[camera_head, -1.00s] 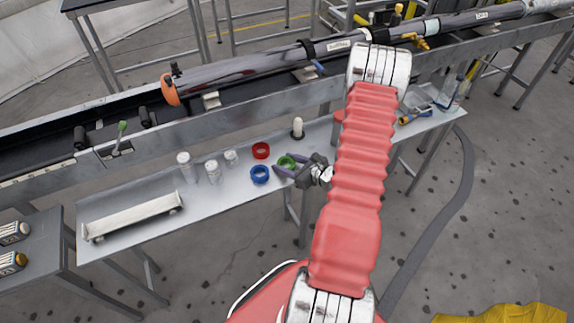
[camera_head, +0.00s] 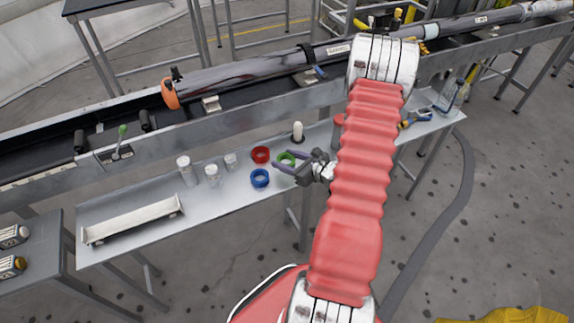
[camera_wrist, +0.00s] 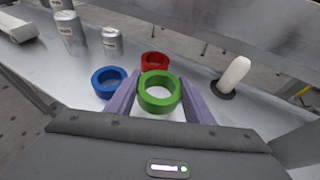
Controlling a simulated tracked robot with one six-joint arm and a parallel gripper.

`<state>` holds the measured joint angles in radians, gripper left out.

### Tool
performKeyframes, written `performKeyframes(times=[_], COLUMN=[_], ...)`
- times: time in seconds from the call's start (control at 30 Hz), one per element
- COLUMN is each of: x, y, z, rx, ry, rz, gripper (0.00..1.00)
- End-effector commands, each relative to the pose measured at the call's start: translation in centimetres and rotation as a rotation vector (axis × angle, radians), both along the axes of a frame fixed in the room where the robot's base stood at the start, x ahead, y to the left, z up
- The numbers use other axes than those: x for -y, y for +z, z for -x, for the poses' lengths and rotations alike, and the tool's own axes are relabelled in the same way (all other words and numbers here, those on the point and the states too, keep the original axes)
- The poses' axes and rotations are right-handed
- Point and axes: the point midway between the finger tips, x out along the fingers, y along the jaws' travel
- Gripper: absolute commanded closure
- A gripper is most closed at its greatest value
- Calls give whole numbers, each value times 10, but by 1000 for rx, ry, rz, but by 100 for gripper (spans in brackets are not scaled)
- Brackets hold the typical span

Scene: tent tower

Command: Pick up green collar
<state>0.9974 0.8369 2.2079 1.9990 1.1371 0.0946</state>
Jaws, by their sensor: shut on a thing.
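The green collar (camera_wrist: 160,104) is a short ring. In the wrist view it sits between the two purple fingers of my gripper (camera_wrist: 160,100), which are shut on its sides. In the head view the green collar (camera_head: 286,159) shows at the fingertips of my gripper (camera_head: 283,163), over the metal shelf. From these views I cannot tell for sure whether it is clear of the shelf surface.
A blue collar (camera_head: 260,178) and a red collar (camera_head: 261,155) stand close by on the shelf (camera_head: 225,205). A white peg on a dark base (camera_head: 297,132) is behind. Several cans (camera_head: 212,174) and a white tray (camera_head: 133,220) are to the left. A conveyor frame (camera_head: 230,115) runs behind.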

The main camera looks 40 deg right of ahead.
Motion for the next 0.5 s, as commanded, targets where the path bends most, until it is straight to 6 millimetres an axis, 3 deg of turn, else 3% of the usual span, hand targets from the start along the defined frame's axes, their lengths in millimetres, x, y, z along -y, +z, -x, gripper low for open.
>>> performKeyframes(times=[0.2,0.5], x=[0,0], y=[33,58], z=[0,0], rx=[1,-1], ry=[1,0], rz=[4,1], gripper=[77,77])
